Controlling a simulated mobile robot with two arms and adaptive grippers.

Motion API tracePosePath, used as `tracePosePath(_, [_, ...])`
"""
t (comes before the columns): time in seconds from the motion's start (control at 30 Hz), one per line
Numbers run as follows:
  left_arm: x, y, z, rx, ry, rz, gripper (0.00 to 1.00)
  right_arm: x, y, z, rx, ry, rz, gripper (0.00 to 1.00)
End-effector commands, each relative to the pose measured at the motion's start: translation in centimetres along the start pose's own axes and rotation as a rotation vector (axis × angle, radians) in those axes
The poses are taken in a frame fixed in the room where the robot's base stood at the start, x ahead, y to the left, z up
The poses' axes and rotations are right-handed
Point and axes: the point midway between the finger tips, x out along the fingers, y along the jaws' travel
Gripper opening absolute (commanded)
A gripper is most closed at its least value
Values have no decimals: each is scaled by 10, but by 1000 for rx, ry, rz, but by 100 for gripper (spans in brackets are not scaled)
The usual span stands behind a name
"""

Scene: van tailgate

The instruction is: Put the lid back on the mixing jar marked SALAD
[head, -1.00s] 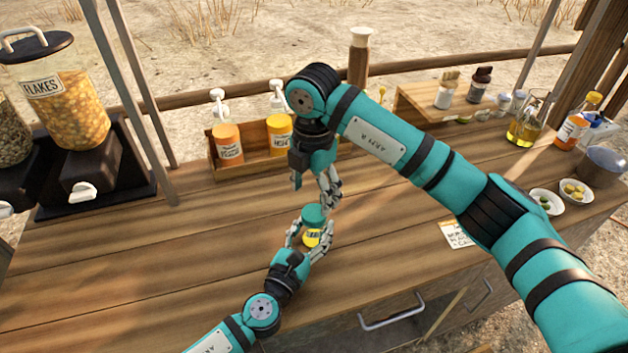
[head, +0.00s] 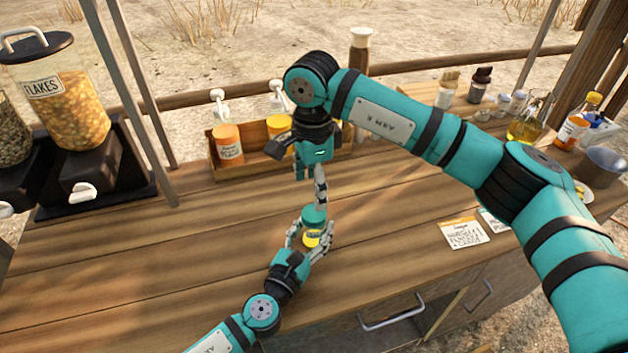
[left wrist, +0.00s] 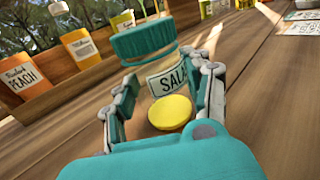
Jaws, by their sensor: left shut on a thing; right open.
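The SALAD jar (head: 312,240) is a small clear jar with yellow contents, upright near the front of the counter. Its label (left wrist: 167,80) shows in the left wrist view. My left gripper (head: 309,232) is shut around the jar's sides. The teal lid (head: 314,215) is at the top of the jar and also shows in the left wrist view (left wrist: 145,42). Whether it is fully seated cannot be told. My right gripper (head: 312,185) is open, fingers down, just above the lid. One fingertip is close to the lid's edge; contact is unclear.
A wooden rack (head: 218,171) of orange- and yellow-topped bottles stands behind. The FLAKES dispenser (head: 65,95) is at the left. Paper cards (head: 462,233) lie to the right, with bottles and a metal bowl (head: 606,163) beyond. The counter around the jar is clear.

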Motion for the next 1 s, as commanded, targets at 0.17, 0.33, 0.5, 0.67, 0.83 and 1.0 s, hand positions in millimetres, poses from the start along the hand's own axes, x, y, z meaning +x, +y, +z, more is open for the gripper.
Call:
tracePosePath(0.17, [0, 0, 0, 0, 0, 1, 0, -3, 0, -2, -403, 0, 1, 68])
tracePosePath(0.33, [0, 0, 0, 0, 0, 1, 0, -4, 0, -2, -658, -1, 4, 68])
tracePosePath(0.5, [0, 0, 0, 0, 0, 0, 0, -5, 0, -2, -764, -3, 4, 68])
tracePosePath(0.67, [0, 0, 0, 0, 0, 0, 0, -5, 0, -2, -775, -3, 4, 68])
tracePosePath(0.83, [0, 0, 0, 0, 0, 0, 0, -4, 0, -2, -773, -3, 4, 68])
tracePosePath(1.0, [0, 0, 0, 0, 0, 0, 0, 7, 1, -2, -772, -4, 5, 68])
